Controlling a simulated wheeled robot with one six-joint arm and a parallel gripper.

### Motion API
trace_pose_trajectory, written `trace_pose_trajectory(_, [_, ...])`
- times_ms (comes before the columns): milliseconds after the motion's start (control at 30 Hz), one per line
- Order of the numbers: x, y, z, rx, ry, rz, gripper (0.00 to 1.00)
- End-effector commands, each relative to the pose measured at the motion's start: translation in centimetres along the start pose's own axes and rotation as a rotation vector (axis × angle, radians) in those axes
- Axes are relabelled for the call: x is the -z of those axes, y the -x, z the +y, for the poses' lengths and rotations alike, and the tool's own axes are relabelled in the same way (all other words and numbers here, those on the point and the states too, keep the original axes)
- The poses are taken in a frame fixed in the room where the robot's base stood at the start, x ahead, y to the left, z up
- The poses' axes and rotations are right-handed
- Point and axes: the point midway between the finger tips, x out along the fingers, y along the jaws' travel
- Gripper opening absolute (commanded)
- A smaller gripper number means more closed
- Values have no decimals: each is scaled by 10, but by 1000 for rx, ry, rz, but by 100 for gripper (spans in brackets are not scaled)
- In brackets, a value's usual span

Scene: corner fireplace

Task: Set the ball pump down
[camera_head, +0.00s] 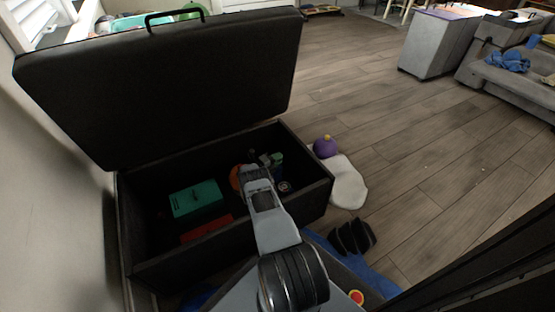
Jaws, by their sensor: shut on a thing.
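My gripper (262,160) is at the end of my arm, over the inside of the open black storage box (319,200), near its back right part. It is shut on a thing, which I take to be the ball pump. My gripper hides most of that thing, so its shape and whether it touches the box floor cannot be told. An orange-red round thing (235,178) shows just left of my gripper.
The box's lid (160,85) stands raised at the back. Inside are a green case (195,199) and a red thing (207,228). Outside, right, lie a purple ball (325,147), a white cushion-like thing (347,183) and a black striped thing (352,237).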

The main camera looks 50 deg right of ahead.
Motion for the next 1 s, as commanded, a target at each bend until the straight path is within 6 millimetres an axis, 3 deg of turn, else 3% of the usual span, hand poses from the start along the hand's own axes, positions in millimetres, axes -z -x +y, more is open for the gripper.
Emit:
trace_pose_trajectory(133, [-2,-1,-3,8,-3,0,0])
trace_pose_trajectory(167, [0,0,3,0,1,0,22])
trace_pose_trajectory(400, [0,0,2,0,1,0,45])
trace_pose_trajectory(733, [0,1,-1,0,0,-1,45])
trace_pose_trajectory(1000, [-1,49,-3,-1,2,-5,45])
